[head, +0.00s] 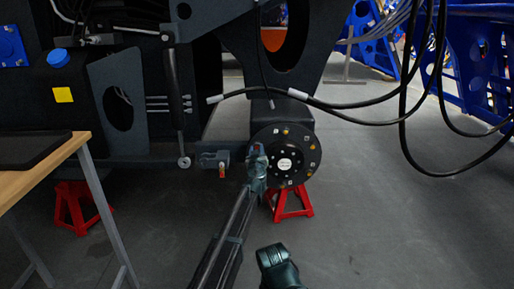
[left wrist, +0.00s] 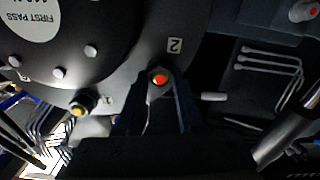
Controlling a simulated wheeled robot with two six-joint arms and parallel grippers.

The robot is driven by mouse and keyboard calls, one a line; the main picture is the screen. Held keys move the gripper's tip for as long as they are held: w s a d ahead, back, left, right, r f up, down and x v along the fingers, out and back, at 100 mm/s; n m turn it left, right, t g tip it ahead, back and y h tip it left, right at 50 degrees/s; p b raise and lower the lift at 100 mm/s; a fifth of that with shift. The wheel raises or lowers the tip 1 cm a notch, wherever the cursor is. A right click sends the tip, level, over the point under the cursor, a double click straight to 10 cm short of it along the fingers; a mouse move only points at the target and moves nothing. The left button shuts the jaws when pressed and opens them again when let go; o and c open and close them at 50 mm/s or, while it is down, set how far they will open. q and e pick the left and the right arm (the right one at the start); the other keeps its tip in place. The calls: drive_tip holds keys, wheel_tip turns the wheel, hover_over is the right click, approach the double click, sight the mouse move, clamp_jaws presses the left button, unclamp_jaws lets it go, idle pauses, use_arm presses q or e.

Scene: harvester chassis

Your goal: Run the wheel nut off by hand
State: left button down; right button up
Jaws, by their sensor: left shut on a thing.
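The wheel hub (head: 302,158) is a dark round flange with a white centre label and several studs and nuts around its face. My left gripper (head: 257,158) reaches its left edge. In the left wrist view, the two dark fingers of my left gripper (left wrist: 164,84) are shut on the wheel nut (left wrist: 159,78) beside the label "2". An orange-red stud end shows in the middle of the nut. The fingers hide its sides. Another nut (left wrist: 80,108), with a yellow end, sits on the hub by the label "1".
A red stand (head: 291,203) is below the hub; another (head: 76,207) is at left. A wooden-topped table (head: 66,151) is at the left edge. Black hoses (head: 364,103) hang across the right side. The grey floor (head: 400,220) at right is clear.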

use_arm(q)
drive_tip(key=n, duration=0.6)
drive_tip(key=shift+s, duration=0.3)
drive_tip(key=shift+c, duration=2.3)
unclamp_jaws()
drive_tip(key=shift+w, duration=0.1)
drive_tip(key=shift+c, duration=0.3)
drive_tip(key=shift+c, duration=0.8)
drive_tip(key=shift+s, duration=1.05)
